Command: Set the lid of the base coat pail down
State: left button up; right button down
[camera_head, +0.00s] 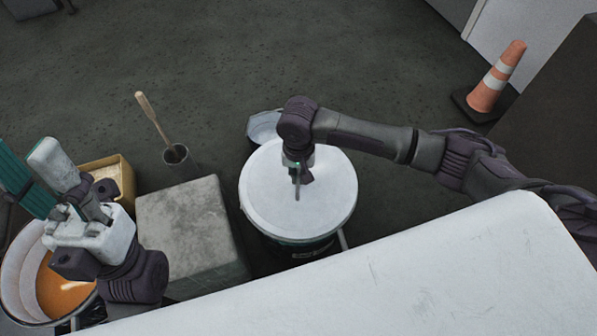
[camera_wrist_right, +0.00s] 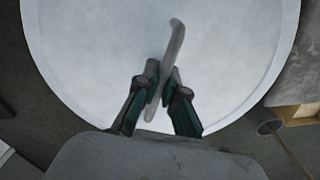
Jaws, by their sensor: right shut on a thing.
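A large round white lid (camera_head: 325,200) lies flat over a dark pail (camera_head: 310,251) in the head view. Only the pail's lower front shows. I cannot tell whether the lid touches its rim. My right gripper (camera_head: 299,180) is over the lid's middle. In the right wrist view, the gripper (camera_wrist_right: 162,88) is shut on the grey bar handle (camera_wrist_right: 174,50) of the lid (camera_wrist_right: 90,50). My left gripper (camera_head: 75,185) is at the left, above an open pail (camera_head: 14,290) with orange-brown liquid.
A grey block (camera_head: 190,235) stands between the two pails. A dark cup (camera_head: 180,165) with a wooden-handled tool and a yellowish box (camera_head: 122,165) are behind it. A white surface (camera_head: 400,280) fills the front. A traffic cone (camera_head: 495,78) stands far right.

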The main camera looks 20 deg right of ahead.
aim_at(299, 173)
jog(key=c, duration=1.2)
grip_release()
notch_tip(299, 173, up, 12)
